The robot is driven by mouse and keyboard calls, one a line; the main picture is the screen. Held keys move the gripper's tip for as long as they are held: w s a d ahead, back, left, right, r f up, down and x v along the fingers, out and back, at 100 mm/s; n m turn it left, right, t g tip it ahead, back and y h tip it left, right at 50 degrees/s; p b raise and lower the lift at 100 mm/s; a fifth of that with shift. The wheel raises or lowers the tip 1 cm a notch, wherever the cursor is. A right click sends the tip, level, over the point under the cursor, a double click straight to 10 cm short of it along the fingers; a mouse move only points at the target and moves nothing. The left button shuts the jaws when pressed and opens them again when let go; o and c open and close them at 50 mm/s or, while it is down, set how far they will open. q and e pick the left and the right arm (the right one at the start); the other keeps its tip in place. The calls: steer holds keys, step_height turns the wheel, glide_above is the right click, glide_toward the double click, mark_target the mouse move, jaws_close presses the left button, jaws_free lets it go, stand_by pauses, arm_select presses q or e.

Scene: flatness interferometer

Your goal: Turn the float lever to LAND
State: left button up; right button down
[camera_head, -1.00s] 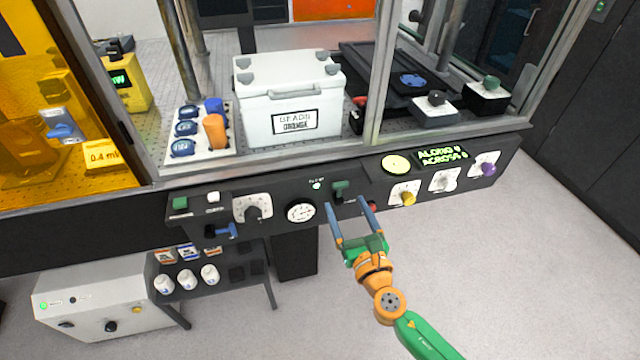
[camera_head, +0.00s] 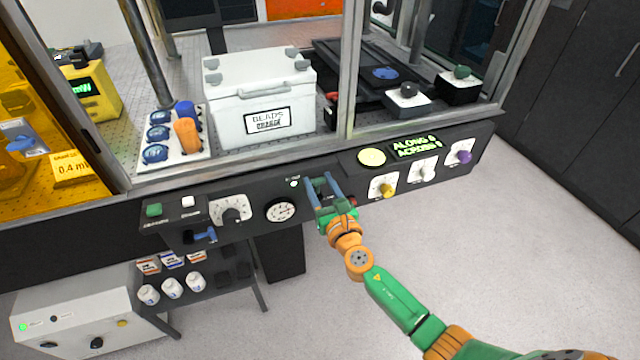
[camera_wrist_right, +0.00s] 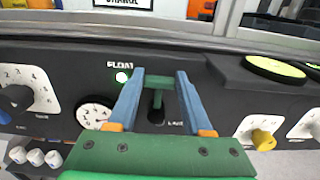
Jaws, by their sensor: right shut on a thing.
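The wrist view also shows this gripper (camera_wrist_right: 161,77) around the handle. The stem points down towards the panel. A small LAND label (camera_wrist_right: 175,123) is to its lower right, partly hard to read. My left gripper is not in view.
A round gauge (camera_head: 281,211) and a dial (camera_head: 231,210) are left of the lever. A red button (camera_head: 352,201) sits close to my right gripper. Yellow (camera_head: 387,187), white (camera_head: 423,171) and purple (camera_head: 463,157) knobs are to the right. The floor in front is clear.

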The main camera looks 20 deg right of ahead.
steer(key=d+f+m+b, duration=0.6)
steer(key=m+b, duration=0.1)
steer(key=m, duration=1.1)
steer(key=shift+b, duration=0.35)
steer(key=shift+f, duration=0.15)
stand_by(0.5)
steer(key=shift+c, duration=1.6)
jaws_free()
steer(key=shift+w, duration=0.1)
